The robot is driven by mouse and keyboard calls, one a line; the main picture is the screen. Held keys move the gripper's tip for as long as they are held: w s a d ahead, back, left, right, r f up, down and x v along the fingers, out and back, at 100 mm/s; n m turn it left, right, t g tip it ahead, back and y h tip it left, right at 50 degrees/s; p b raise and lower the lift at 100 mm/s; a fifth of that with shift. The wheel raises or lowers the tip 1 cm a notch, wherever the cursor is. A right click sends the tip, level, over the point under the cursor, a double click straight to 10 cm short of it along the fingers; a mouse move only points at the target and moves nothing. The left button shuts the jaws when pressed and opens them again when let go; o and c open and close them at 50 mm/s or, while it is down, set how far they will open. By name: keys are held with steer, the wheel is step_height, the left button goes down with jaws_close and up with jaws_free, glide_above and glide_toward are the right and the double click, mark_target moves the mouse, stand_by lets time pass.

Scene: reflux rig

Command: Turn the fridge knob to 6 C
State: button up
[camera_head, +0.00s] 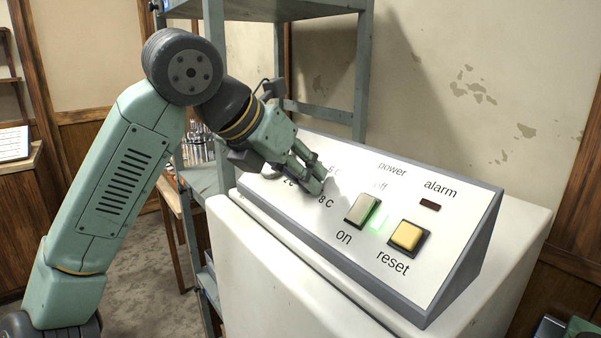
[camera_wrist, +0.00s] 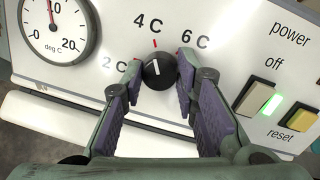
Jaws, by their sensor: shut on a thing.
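The round black knob (camera_wrist: 159,75) sits on the white sloped panel (camera_wrist: 225,65). Its white line points roughly up, near a red mark just below the 4 C label (camera_wrist: 148,24). The 6 C label (camera_wrist: 195,41) is up and right of it; the 2 C label (camera_wrist: 114,66) is at left, partly covered. My gripper (camera_wrist: 157,68) has one finger on each side of the knob and is shut on it. In the head view my gripper (camera_head: 313,178) covers the knob. The 8 C label (camera_head: 326,201) shows beside the fingers there.
A temperature dial (camera_wrist: 54,28) is left of the knob, its needle near upright. A lit power switch (camera_head: 363,209), a yellow reset button (camera_head: 407,236) and a dark alarm lamp (camera_head: 430,205) are to the right. A metal shelf frame (camera_head: 215,100) stands close behind my arm.

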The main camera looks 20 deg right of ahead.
jaws_close()
steer(key=shift+m, duration=0.4)
steer(key=m+b, duration=0.1)
steer(key=m, duration=0.6)
steer(key=shift+w+m+g+h, duration=0.1)
steer(key=shift+m+g+h, duration=0.2)
steer(key=shift+g+h, duration=0.1)
steer(key=shift+m+g, duration=0.3)
steer(key=shift+m, duration=1.6)
steer(key=o, duration=0.8)
jaws_free()
steer(key=shift+a, duration=0.1)
